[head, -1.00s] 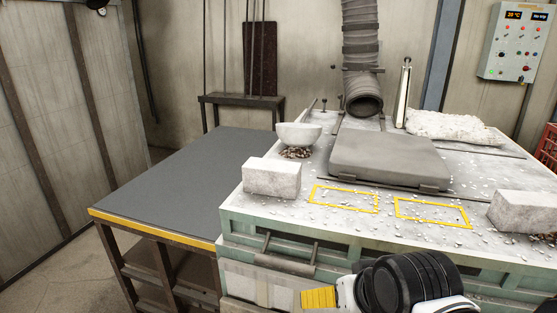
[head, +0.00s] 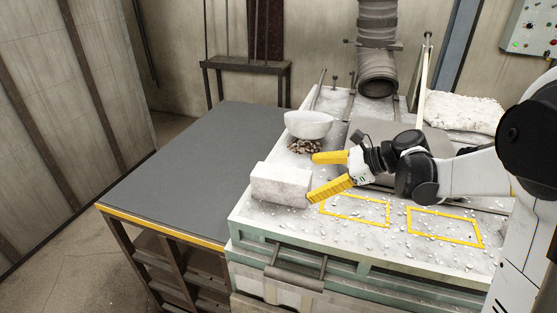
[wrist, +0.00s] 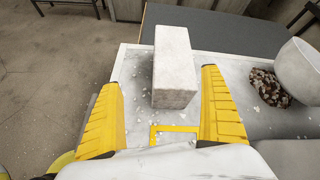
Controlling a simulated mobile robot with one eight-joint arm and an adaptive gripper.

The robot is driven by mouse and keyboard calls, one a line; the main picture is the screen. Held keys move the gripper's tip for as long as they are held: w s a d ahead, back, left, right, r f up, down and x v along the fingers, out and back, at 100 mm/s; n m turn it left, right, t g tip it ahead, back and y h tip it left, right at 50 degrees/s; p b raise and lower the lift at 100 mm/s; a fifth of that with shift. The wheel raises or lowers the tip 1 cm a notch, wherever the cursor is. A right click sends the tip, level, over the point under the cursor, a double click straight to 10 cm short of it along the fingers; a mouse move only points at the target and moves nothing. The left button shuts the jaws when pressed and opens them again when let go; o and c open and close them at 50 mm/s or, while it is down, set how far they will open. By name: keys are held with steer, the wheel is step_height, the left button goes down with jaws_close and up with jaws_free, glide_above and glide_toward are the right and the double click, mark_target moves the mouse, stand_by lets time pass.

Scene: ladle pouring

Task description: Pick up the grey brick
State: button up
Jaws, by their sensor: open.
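The grey brick (head: 281,184) lies on the left front part of the pale bench top in the head view. In the wrist view the brick (wrist: 174,65) sits ahead of and between the two yellow fingers. My gripper (head: 331,174) is open and empty, its fingers pointing left towards the brick's right end. In the wrist view my gripper (wrist: 168,105) has one finger to each side of the brick's near end, with gaps on both sides. I cannot tell whether a finger touches it.
A white bowl (head: 309,124) with a long handle rests over brown pebbles (head: 305,146) behind the brick. Yellow outlined rectangles (head: 444,227) mark the bench, with white chips scattered about. A dark, bare table (head: 185,165) adjoins on the left. A hose (head: 378,60) hangs behind.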

mark_target(284, 173)
steer(key=w+a+m, duration=0.1)
steer(key=w+a+f+m+y, duration=0.1)
steer(key=w, duration=0.1)
steer(key=w+a+y+p, duration=0.1)
steer(key=w, duration=0.1)
steer(key=shift+a+f+m, duration=0.35)
steer(key=shift+f+m, duration=0.05)
steer(key=x, duration=0.5)
steer(key=shift+s+a+r, duration=0.1)
steer(key=shift+a, duration=0.05)
steer(key=shift+s, duration=0.1)
steer(key=shift+c, duration=1.3)
steer(key=c, duration=1.2)
steer(key=shift+r, duration=0.15)
steer(key=shift+c, duration=0.2)
